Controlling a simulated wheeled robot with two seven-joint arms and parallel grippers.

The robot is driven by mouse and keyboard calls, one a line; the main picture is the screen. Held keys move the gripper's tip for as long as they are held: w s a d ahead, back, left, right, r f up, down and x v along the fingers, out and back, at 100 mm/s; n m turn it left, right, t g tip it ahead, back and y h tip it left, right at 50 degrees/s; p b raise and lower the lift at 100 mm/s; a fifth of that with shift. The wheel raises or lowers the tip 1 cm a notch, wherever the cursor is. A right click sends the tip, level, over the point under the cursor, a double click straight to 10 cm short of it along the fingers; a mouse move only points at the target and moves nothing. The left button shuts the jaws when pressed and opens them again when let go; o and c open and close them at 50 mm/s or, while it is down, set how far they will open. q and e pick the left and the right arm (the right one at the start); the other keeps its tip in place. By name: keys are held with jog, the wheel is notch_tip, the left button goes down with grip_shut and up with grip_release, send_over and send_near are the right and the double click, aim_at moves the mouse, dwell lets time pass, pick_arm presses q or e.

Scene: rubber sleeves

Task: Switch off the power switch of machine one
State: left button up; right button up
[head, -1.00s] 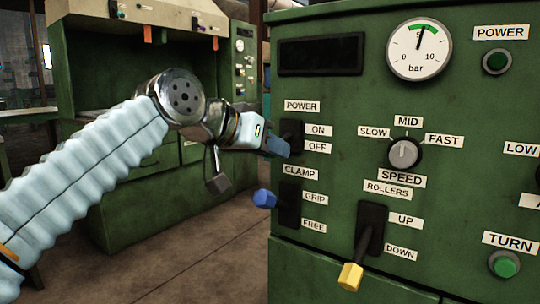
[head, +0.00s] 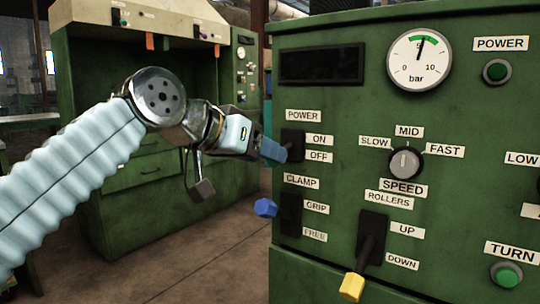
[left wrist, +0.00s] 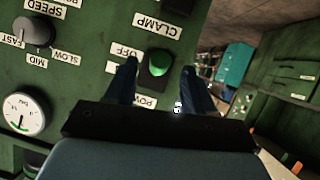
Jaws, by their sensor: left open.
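The green machine panel (head: 340,110) fills the right of the head view. Its power switch (head: 294,138) is a dark plate at the panel's left edge, beside POWER, ON and OFF labels. My left gripper (head: 275,151) is at this switch and hides its lever in the head view. In the left wrist view the open left gripper (left wrist: 158,72) has one finger on each side of the switch's green knob (left wrist: 158,63). Whether the fingers touch it, I cannot tell. The OFF label shows beside the knob. I cannot tell the lever's exact position. My right gripper is not in view.
Below are the blue-tipped clamp lever (head: 265,208) and the yellow-tipped rollers lever (head: 352,286). The speed knob (head: 405,162) and pressure gauge (head: 419,59) are to the right. Another green machine (head: 120,165) stands behind my left arm, with open floor between.

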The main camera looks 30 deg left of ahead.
pick_arm(q)
jog(key=p+v, duration=0.1)
jog(key=v, duration=0.9)
jog(key=shift+s+r, duration=0.2)
jog(key=shift+s, duration=0.05)
jog(key=shift+a, duration=0.1)
